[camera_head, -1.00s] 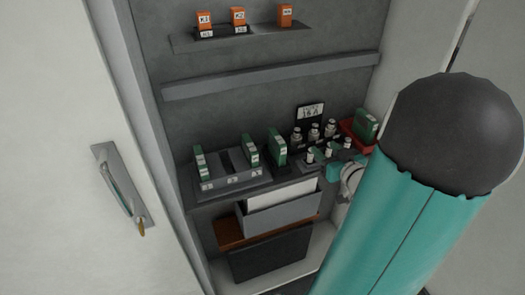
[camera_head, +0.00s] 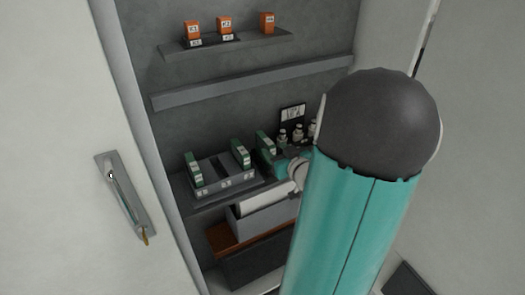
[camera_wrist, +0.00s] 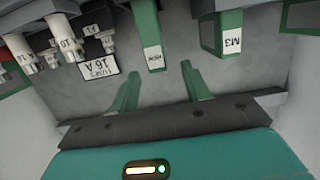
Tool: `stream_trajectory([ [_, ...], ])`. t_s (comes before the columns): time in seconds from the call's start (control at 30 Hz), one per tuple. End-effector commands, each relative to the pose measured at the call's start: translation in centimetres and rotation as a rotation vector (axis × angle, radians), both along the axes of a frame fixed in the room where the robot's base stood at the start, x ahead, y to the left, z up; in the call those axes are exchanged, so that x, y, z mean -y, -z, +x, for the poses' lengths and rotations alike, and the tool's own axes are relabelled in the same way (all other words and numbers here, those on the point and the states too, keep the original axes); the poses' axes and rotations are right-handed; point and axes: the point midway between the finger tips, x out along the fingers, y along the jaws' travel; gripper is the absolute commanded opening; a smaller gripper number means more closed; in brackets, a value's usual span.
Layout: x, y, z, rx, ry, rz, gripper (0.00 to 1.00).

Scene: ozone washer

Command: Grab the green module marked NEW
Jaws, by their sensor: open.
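The green module with a white label reading NEW upside down (camera_wrist: 150,45) stands at the top centre of the wrist view. In the head view a green module (camera_head: 265,144) stands just right of the grey rack and appears to be the same one; its label is not readable there. My gripper (camera_wrist: 160,84) is open, its two green fingers pointing towards the NEW module with a visible gap before it. Nothing is between the fingers. In the head view my arm covers the fingertips.
A grey rack (camera_head: 228,190) holds green modules at left and right, its middle slot empty. A green module marked M3 (camera_wrist: 222,32) is right of NEW in the wrist view. White fuses (camera_wrist: 65,40) and a 16 A sign (camera_wrist: 98,68) are close on the left. Orange modules (camera_head: 225,25) sit above.

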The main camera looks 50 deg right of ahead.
Motion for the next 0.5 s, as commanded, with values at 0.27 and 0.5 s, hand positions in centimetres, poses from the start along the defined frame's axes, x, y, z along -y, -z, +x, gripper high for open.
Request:
stream_trajectory([
  [0.27, 0.7, 0.6, 2.9, 0.000, -0.003, 0.002, 0.47],
  [0.5, 1.6, 1.2, 6.1, 0.001, -0.004, 0.003, 0.47],
])
